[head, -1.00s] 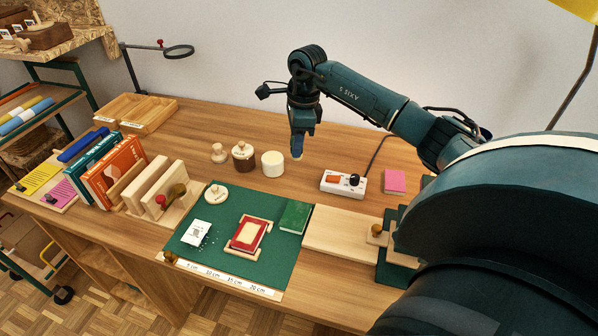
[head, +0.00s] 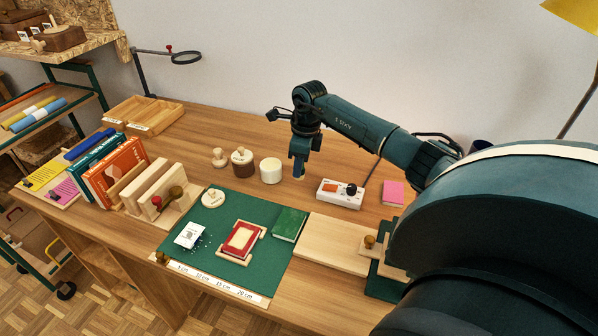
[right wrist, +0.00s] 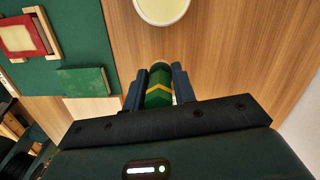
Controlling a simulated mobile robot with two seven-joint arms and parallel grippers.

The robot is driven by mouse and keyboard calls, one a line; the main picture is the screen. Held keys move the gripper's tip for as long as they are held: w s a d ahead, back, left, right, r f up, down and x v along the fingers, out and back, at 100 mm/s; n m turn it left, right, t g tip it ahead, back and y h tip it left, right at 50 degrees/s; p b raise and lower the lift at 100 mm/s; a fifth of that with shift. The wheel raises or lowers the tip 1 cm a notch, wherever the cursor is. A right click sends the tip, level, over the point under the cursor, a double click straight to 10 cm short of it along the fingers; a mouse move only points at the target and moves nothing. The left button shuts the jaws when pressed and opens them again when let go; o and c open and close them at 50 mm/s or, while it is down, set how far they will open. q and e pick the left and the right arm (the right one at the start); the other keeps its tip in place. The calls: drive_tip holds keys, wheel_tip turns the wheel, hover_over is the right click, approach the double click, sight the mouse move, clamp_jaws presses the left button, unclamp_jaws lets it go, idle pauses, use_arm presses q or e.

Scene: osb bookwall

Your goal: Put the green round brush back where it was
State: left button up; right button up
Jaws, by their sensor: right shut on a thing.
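My right gripper (head: 299,168) is low over the wooden table, just right of a white round pot (head: 271,170). In the right wrist view its two fingers (right wrist: 159,90) are shut on the green round brush (right wrist: 159,92), which shows as a green cylinder with yellow chevrons. In the head view the gripper mostly hides the brush; I cannot tell whether it touches the table. The white pot also shows at the top of the right wrist view (right wrist: 162,8). My left gripper is not in view.
A lidded wooden jar (head: 242,162) and a small knobbed piece (head: 219,157) stand left of the pot. A green mat (head: 212,246) bears a red frame (head: 241,239) and a green book (head: 288,224).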

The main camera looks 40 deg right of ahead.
wheel_tip(320, 180, down, 3)
drive_tip(key=shift+f, duration=0.1)
drive_tip(key=shift+f, duration=0.2)
drive_tip(key=o, duration=1)
drive_tip(key=shift+r, duration=0.1)
drive_tip(key=shift+r, duration=0.2)
drive_tip(key=r, duration=0.8)
drive_tip(key=s+d+r, duration=0.1)
drive_tip(key=r, duration=0.2)
drive_tip(key=shift+s+r, duration=0.1)
drive_tip(key=shift+r, duration=0.3)
